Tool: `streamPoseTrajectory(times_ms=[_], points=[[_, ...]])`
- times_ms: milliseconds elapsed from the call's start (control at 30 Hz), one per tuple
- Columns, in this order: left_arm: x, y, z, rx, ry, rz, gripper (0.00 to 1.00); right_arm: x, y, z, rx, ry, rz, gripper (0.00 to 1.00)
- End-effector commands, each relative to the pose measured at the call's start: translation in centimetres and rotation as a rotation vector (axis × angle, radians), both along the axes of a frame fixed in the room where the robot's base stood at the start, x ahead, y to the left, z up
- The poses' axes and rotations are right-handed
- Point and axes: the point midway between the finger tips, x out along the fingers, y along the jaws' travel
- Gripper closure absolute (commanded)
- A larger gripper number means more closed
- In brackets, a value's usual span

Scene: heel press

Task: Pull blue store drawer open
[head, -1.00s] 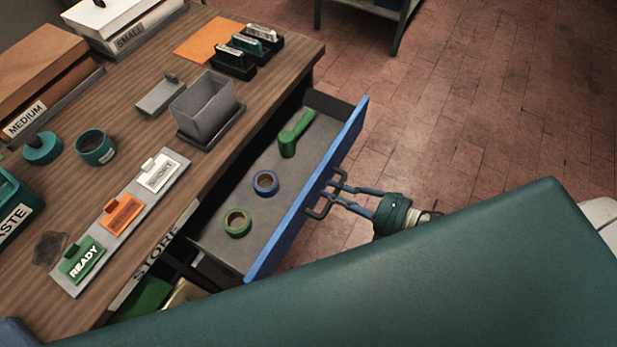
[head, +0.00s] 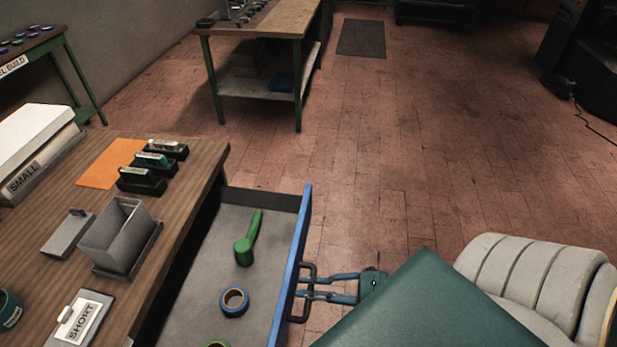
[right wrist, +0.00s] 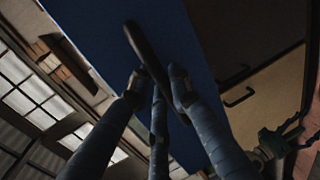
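The blue-fronted drawer (head: 290,270) stands well out from the wooden bench in the head view. Its grey tray holds a green tool (head: 247,240), a blue ring (head: 234,301) and a green ring cut off at the bottom edge. My right gripper (head: 304,287) is at the dark bar handle (head: 308,268) on the drawer's outer face. In the right wrist view, its blue fingers (right wrist: 157,88) close around the handle (right wrist: 150,58) against the blue front (right wrist: 100,45). My left gripper is out of view.
The bench top (head: 195,175) carries a grey bin (head: 115,235), stamp-like blocks (head: 150,168), an orange sheet (head: 108,162) and a SHORT tag (head: 82,318). Another table (head: 265,25) stands behind. Red tile floor (head: 400,170) right of the drawer is open.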

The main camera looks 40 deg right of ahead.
Motion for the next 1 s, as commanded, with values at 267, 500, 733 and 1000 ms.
streamPoseTrajectory(times_ms=[267,500,733,1000], points=[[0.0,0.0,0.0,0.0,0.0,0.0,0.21,0.0,0.0,-0.1,-0.002,0.002,-0.001,0.65],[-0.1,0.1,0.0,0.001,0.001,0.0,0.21,-0.8,-0.7,0.1,-0.003,0.004,-0.001,0.65],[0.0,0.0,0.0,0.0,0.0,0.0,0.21,-4.2,-3.7,0.9,-0.004,0.007,0.0,0.65],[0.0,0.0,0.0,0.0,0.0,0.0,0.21,-7.8,-6.9,1.9,-0.004,0.005,-0.002,0.65]])
